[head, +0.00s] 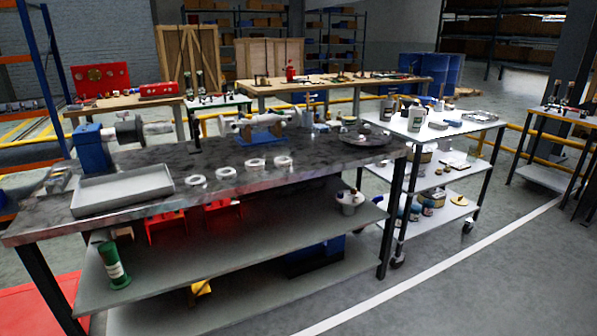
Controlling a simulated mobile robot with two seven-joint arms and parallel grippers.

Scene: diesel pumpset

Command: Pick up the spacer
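Several pale ring-shaped parts lie in a row on the dark top of the near workbench (330,168), in the head view. The leftmost ring (196,183) is beside the grey tray, then come a second ring (226,177), a third ring (254,168) and the rightmost ring (283,166). They look alike and lie flat, apart from each other. Any of them could be the spacer; I cannot tell which part it is. Neither of my grippers shows in this view.
A shallow grey tray (122,188) lies at the bench's left, with a blue machine (92,148) behind it. A round metal dish (366,139) sits at the right end. A white-topped cart (425,130) stands to the right. The floor in front right is clear.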

